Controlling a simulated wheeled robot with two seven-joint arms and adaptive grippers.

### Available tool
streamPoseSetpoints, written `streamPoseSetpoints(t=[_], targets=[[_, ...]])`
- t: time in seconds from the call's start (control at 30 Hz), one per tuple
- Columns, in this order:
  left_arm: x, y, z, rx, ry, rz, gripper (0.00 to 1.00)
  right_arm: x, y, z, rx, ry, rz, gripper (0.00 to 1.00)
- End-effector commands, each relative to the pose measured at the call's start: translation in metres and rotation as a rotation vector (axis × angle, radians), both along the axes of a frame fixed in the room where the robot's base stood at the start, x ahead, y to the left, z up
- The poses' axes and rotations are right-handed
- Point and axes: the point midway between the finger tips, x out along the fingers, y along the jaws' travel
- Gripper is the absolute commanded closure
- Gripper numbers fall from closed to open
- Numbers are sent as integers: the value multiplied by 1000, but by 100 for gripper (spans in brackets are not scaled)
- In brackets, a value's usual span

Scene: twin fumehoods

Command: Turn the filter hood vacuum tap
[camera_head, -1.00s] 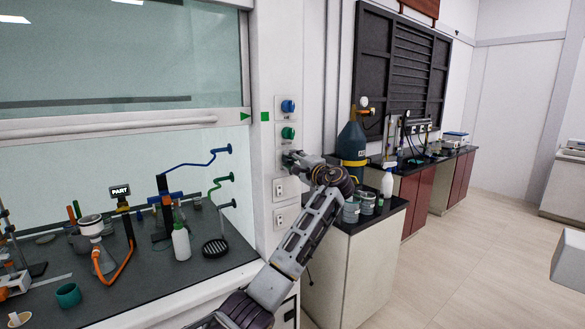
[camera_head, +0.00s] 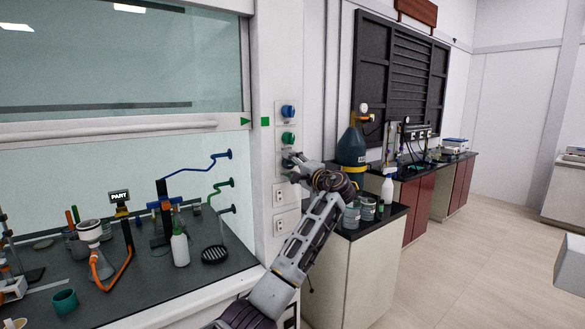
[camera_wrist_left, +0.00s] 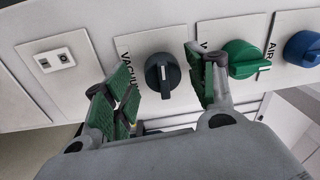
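The vacuum tap (camera_wrist_left: 162,74) is a dark grey round knob with a raised grip bar, on a white wall plate lettered VACUUM in the left wrist view. My left gripper (camera_wrist_left: 160,82) is open, with one green-padded finger on each side of this knob and visible gaps between. In the head view my left gripper (camera_head: 296,163) is at the post beside the hood and largely hides the dark tap. A green tap (camera_wrist_left: 240,59) is close beside the right finger; it also shows above the gripper in the head view (camera_head: 288,138). My right gripper is not in view.
A blue tap (camera_wrist_left: 303,48) sits beyond the green one, by the lettering AIR. Sockets (camera_head: 286,220) are below the gripper on the post. The hood bench (camera_head: 140,282) holds glassware and bottles at left. A gas cylinder (camera_head: 351,150) and a side bench (camera_head: 342,232) stand at right.

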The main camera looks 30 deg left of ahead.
Motion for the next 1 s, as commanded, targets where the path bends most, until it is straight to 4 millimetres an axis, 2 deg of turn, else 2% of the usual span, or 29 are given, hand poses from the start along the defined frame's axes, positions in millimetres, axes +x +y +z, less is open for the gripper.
streamPoseSetpoints(t=[0.27,0.47,0.67,1.0], targets=[[0,0,2,2,-2,-1,43,6,2,0,2,-6,0,28],[-3,-8,1,2,-3,-2,43,6,1,0,1,-6,-1,28],[-11,-28,0,2,-2,-3,43,6,0,0,0,-6,0,28],[-31,-74,-4,1,-1,-2,43,6,0,0,0,-6,0,28]])
